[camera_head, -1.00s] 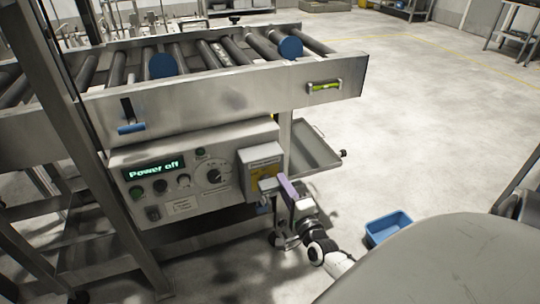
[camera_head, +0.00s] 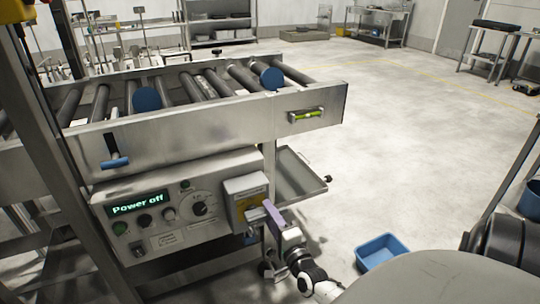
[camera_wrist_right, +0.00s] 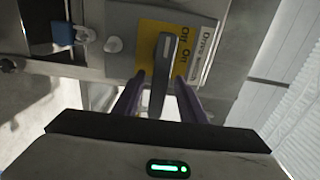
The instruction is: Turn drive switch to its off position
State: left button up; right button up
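The drive switch lever (camera_wrist_right: 162,78) is a grey handle on a yellow plate (camera_wrist_right: 148,37) marked Off and On, under a Drives label, in the right wrist view. Its box (camera_head: 246,187) sits on the right end of the control panel in the head view. My right gripper (camera_wrist_right: 160,85) has its purple fingers on both sides of the lever, with a visible gap, so it appears open around it. In the head view my right gripper (camera_head: 266,214) is in front of the box and hides the lever. My left gripper is out of view.
The panel (camera_head: 170,225) has knobs and a display (camera_head: 138,203) reading Power off. A roller conveyor (camera_head: 220,125) runs above. A metal tray (camera_head: 300,175) and a blue bin (camera_head: 382,252) are to the right. Open floor lies beyond.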

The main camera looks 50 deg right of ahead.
jog(key=v, duration=1)
jog(key=shift+p, duration=0.4)
jog(key=shift+s, duration=0.15)
